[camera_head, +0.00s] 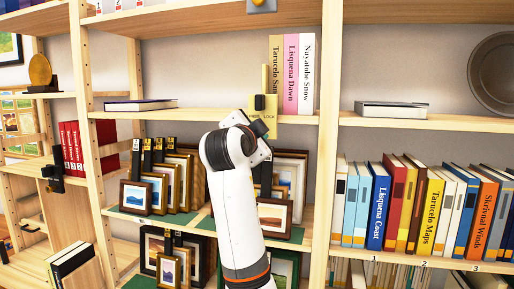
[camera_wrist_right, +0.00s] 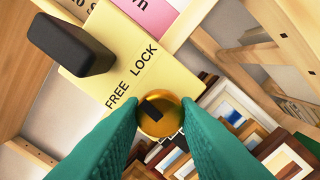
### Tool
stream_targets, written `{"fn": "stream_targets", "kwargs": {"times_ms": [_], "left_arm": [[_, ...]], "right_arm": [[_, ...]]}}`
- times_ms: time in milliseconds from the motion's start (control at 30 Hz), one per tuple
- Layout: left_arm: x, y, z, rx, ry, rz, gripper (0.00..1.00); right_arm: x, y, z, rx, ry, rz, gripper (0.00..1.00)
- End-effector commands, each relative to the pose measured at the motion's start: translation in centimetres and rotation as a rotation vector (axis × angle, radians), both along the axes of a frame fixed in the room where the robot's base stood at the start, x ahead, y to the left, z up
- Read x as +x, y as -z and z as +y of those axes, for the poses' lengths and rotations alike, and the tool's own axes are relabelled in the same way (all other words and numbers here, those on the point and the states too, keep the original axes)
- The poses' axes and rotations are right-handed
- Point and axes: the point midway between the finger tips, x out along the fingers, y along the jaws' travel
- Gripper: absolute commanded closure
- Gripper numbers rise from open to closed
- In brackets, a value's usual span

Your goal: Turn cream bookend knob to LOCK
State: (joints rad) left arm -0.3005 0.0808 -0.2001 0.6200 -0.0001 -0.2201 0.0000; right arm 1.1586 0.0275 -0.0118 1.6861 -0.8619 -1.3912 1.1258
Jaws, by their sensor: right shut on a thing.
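The cream bookend (camera_head: 285,119) is at the front edge of the middle shelf, beside upright books. In the right wrist view its cream plate (camera_wrist_right: 105,62) reads FREE and LOCK, and a black block (camera_wrist_right: 72,45) stands out from it. A gold knob (camera_wrist_right: 165,118) with a dark mark sits at the plate's lower edge. The mark is on the side facing the lettering, nearer FREE than LOCK. My right gripper (camera_wrist_right: 163,122) has its green fingers on both sides of the knob, shut on it. In the head view my right gripper (camera_head: 262,140) hides the knob. My left gripper is not in view.
Books (camera_head: 305,75) stand right behind the bookend. Framed prints (camera_head: 275,215) crowd the shelf below, close under my right gripper. A row of books (camera_head: 375,205) fills the right bay. A flat book (camera_head: 140,104) lies to the left, with bare shelf between.

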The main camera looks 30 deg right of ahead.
Motion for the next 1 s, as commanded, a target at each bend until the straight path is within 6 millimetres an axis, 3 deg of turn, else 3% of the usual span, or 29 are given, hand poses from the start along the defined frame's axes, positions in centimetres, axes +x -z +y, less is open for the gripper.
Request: {"fn": "stream_targets", "kwargs": {"times_ms": [300, 1000], "left_arm": [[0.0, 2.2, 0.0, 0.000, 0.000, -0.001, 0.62], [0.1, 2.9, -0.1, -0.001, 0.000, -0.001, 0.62]], "right_arm": [[0.1, 0.3, 0.1, 0.199, -0.003, -0.223, 0.94], [0.1, 0.0, 0.0, 0.445, 0.001, -0.517, 0.94]]}}
